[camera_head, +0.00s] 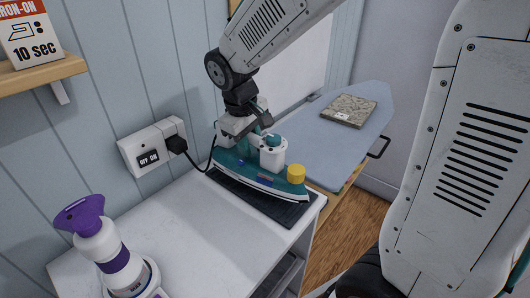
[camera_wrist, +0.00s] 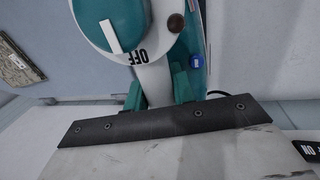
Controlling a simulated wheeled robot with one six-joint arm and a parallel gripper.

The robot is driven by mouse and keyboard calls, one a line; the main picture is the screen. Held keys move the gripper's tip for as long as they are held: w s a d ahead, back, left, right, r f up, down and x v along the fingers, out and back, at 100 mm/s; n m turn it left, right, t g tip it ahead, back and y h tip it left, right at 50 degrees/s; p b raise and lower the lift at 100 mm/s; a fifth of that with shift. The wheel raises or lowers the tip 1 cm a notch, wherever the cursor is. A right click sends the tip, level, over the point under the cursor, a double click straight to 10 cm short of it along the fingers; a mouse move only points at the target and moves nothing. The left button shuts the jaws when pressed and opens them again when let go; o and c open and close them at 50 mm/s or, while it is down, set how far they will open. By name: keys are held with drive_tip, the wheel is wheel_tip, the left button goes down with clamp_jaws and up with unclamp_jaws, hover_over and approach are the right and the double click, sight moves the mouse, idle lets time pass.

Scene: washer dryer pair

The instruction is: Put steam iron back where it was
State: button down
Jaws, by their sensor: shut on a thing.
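The steam iron (camera_head: 262,178) is teal and white with a yellow cap and a dial. It sits on or just above a dark flat mat (camera_head: 277,207) on the white counter; I cannot tell whether it touches. My gripper (camera_head: 247,138) is shut on the iron's handle from above. In the wrist view, the iron (camera_wrist: 192,50) fills the upper middle, with its dial marked OFF. My gripper's teal fingers (camera_wrist: 158,92) are around the white handle. The grip on the handle is partly hidden by my wrist in the head view.
A wall outlet with an OFF/ON switch (camera_head: 149,158) holds a black plug, its cord running to the iron. The counter's middle (camera_head: 190,225) is clear.

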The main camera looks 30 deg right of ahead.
drive_tip(key=shift+w+a+f, duration=0.1)
drive_tip(key=shift+w, duration=0.8)
drive_tip(key=shift+w+a+f, duration=0.1)
drive_tip(key=shift+w, duration=0.75)
drive_tip(key=shift+s+f, duration=0.1)
drive_tip(key=shift+f, duration=1.65)
drive_tip(key=c, duration=1.2)
unclamp_jaws()
drive_tip(key=shift+o, duration=0.2)
drive_tip(key=r, duration=0.4)
drive_tip(key=a+r, duration=0.1)
drive_tip(key=r, duration=0.3)
drive_tip(key=s+a+r, duration=0.1)
drive_tip(key=r, duration=0.3)
drive_tip(key=s+d+m+y, duration=0.1)
drive_tip(key=s+d+m, duration=0.1)
drive_tip(key=s, duration=1)
drive_tip(key=s+d+m+y, duration=0.1)
drive_tip(key=s+d+m, duration=0.1)
drive_tip(key=s, duration=1.1)
drive_tip(key=shift+d+f, duration=0.15)
drive_tip(key=shift+d, duration=0.45)
